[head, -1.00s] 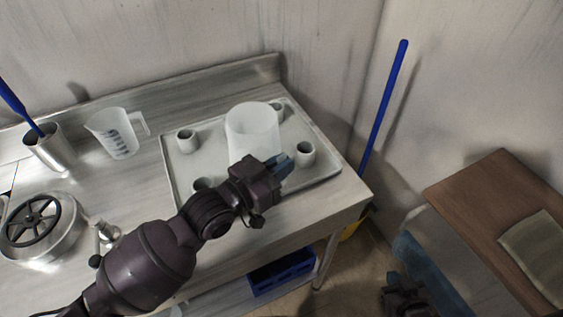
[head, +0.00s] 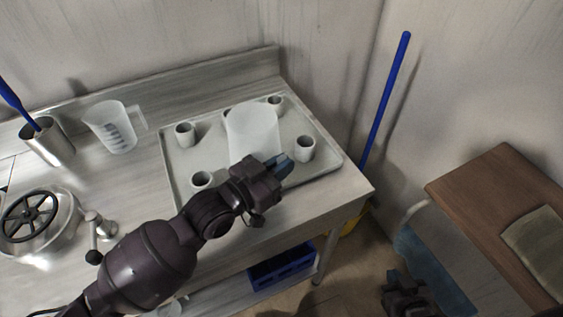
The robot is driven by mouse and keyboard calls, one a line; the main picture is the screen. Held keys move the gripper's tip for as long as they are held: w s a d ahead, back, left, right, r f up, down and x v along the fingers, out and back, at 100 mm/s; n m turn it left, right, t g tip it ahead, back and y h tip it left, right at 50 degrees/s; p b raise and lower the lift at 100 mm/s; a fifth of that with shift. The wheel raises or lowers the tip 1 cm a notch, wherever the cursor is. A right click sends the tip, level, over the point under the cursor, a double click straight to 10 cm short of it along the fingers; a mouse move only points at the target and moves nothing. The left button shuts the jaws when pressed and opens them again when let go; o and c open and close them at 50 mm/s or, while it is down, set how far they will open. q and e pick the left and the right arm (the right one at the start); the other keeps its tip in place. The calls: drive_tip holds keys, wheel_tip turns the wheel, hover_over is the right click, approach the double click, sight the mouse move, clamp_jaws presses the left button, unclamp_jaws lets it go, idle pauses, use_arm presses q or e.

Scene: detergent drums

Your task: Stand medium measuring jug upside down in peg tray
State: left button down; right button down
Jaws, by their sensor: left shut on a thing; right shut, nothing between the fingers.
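A plain whitish translucent jug (head: 251,130) is over the middle of the peg tray (head: 216,133), its closed end up. My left gripper (head: 281,166) is shut at its near side, and the arm hides the jug's lower front. I cannot tell whether the jug's rim touches the tray. Short grey pegs (head: 305,149) stand around it near the tray's corners. Another measuring jug (head: 112,127) with dark markings and a handle stands upright left of the tray. My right gripper (head: 411,293) is shut and empty at the lower right, away from the bench.
A metal cup (head: 47,143) with a blue-handled tool stands at the left. A lidded drum (head: 37,225) with a black handwheel and a small tap (head: 97,228) are at front left. A brown table (head: 494,196) is at right. A blue crate (head: 282,268) sits below the bench.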

use_arm(q)
drive_tip(key=c, duration=1.3)
unclamp_jaws()
drive_tip(key=shift+o, duration=0.5)
use_arm(e)
drive_tip(key=shift+w+a+r, duration=0.1)
drive_tip(key=shift+w+r, duration=0.25)
drive_tip(key=shift+w, duration=0.15)
